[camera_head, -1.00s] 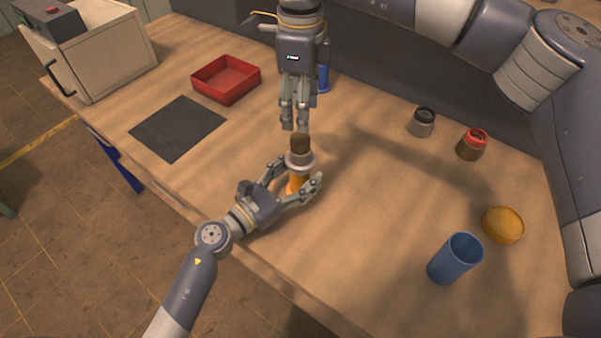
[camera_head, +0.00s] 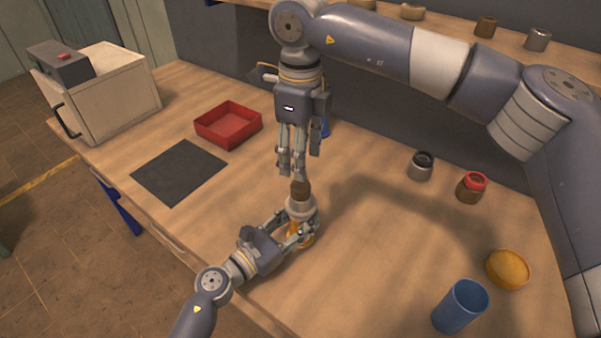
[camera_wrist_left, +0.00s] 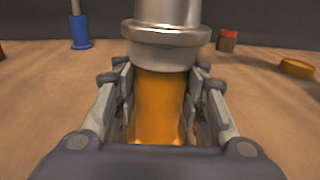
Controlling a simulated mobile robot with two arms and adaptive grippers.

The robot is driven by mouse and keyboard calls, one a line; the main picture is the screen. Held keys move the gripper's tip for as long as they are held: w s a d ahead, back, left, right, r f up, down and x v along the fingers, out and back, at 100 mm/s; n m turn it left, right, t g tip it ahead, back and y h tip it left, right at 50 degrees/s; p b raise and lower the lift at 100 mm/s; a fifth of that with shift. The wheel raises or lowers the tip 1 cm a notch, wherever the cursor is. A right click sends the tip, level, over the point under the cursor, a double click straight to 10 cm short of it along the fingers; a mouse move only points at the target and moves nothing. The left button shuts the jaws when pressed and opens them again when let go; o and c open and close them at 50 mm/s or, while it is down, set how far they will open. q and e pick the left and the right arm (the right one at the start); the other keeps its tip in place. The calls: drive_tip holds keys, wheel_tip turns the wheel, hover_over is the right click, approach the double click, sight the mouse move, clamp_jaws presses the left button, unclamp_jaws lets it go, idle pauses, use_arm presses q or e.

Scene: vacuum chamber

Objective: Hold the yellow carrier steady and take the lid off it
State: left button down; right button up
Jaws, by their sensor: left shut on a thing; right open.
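The yellow carrier (camera_head: 304,241) stands upright on the workbench, and its orange-yellow body fills the middle of the left wrist view (camera_wrist_left: 160,105). A silvery metal lid (camera_head: 300,207) sits on it, with a brown knob (camera_head: 301,188) on top. My left gripper (camera_head: 303,226) is shut on the carrier's body, one finger on each side, below the lid. My right gripper (camera_head: 292,175) points straight down, open and empty, with its fingertips just above or beside the knob. I cannot tell whether they touch it.
A dark mat (camera_head: 179,172) and red tray (camera_head: 228,126) lie left. A blue object (camera_head: 326,128) stands behind my right gripper. Right are a black-topped jar (camera_head: 421,167), red-topped jar (camera_head: 472,188), yellow round dish (camera_head: 508,268) and blue cup (camera_head: 460,306). Bench between is clear.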

sight(300, 185)
drive_tip(key=m, duration=0.4)
drive_tip(key=shift+m, duration=0.4)
drive_tip(key=m, duration=0.7)
drive_tip(key=shift+m, duration=0.3)
drive_tip(key=m, duration=1.3)
drive_tip(key=shift+m, duration=0.4)
drive_tip(key=m, duration=0.3)
drive_tip(key=shift+f, duration=4.05)
